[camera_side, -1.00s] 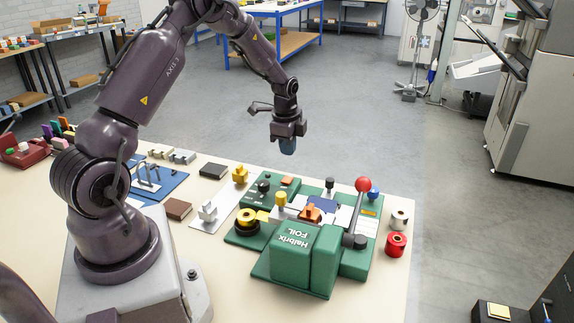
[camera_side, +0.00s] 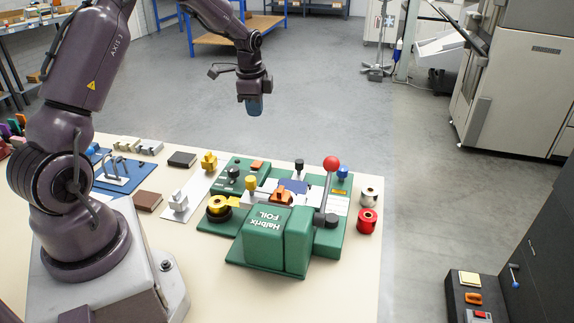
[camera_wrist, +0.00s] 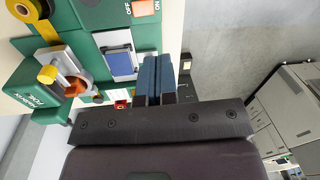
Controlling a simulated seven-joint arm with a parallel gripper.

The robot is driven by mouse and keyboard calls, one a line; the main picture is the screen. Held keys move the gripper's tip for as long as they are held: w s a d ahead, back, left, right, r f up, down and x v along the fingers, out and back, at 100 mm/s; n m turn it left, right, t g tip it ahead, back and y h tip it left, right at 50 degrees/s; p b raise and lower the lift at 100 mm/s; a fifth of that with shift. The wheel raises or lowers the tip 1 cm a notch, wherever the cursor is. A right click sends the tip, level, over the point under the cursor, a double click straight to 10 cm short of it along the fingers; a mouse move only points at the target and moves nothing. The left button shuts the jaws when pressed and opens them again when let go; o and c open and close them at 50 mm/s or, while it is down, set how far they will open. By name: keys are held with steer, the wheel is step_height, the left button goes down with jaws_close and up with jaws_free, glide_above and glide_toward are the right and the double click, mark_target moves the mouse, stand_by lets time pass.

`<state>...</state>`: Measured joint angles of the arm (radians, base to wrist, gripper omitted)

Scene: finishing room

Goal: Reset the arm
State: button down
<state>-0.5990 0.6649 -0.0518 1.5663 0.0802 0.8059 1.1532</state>
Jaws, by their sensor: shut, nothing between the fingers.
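My gripper (camera_side: 254,107) hangs fingers down in the air, beyond and well above the back edge of the table. Its blue fingers are together with nothing between them. In the wrist view my gripper (camera_wrist: 157,72) shows its two blue pads side by side and touching. The green Halbrix foil machine (camera_side: 265,238) stands on the table below and nearer the side camera, apart from my gripper. It also shows in the wrist view (camera_wrist: 32,92), at the left.
The cream table (camera_side: 165,245) holds a red-knobbed lever (camera_side: 331,164), a red roll (camera_side: 366,221), a silver roll (camera_side: 369,196), a blue board (camera_side: 125,172) and dark blocks (camera_side: 182,159). Open grey floor (camera_side: 330,110) lies behind. A dark cabinet (camera_side: 540,245) stands at the right.

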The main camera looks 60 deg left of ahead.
steer(key=s+d+r+n+t, duration=0.1)
steer(key=s+d+r+n, duration=0.1)
steer(key=s+d+r, duration=0.3)
steer(key=s+d+r+n+t, duration=0.2)
steer(key=s+d+r, duration=0.4)
steer(key=d, duration=0.6)
steer(key=s+d+r+n+t, duration=0.1)
steer(key=s+d+r+n, duration=0.2)
steer(key=s+d+r, duration=0.3)
steer(key=s+d, duration=0.3)
steer(key=shift+s+r+t+h, duration=0.2)
steer(key=shift+s+t+h, duration=0.15)
steer(key=shift+t+h, duration=0.05)
